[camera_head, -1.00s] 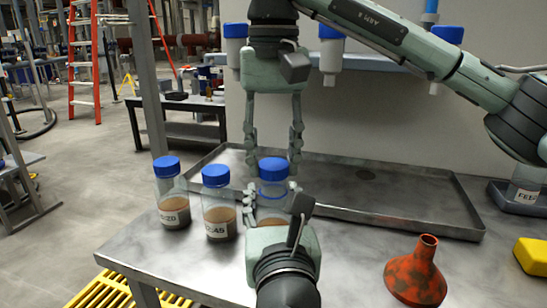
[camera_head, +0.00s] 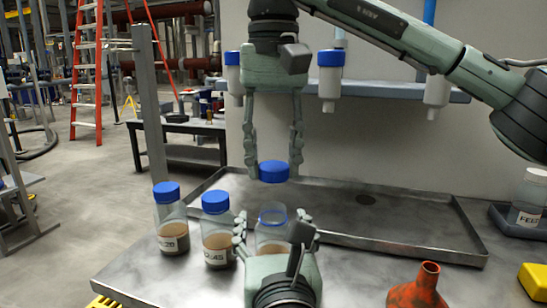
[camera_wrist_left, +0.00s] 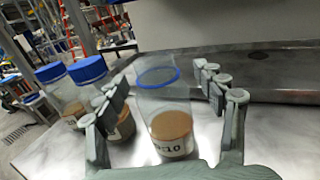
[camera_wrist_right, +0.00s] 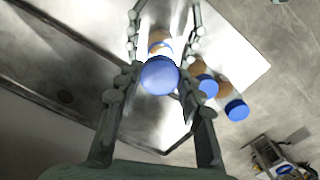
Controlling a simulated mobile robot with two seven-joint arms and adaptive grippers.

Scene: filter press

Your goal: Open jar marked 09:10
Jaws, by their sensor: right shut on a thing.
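The jar (camera_head: 272,238), clear with brown contents and a blue ring at its mouth, stands open on the table. In the left wrist view the jar (camera_wrist_left: 165,105) has a partly readable label ending in "10". Its blue lid (camera_head: 273,172) hangs above the mouth with a clear gap. My right gripper (camera_head: 273,165) comes from above and is shut on the lid; the lid (camera_wrist_right: 160,76) also shows in the right wrist view. My left gripper (camera_head: 273,226) is open, its fingers on either side of the jar with gaps to the glass.
Two closed blue-lidded jars (camera_head: 170,220) (camera_head: 216,230) stand just left of the open jar. A metal tray (camera_head: 420,240) lies behind, its middle clear. An orange-red funnel (camera_head: 418,290) and a yellow block (camera_head: 535,283) are at right. Bottles hang from a shelf (camera_head: 390,90).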

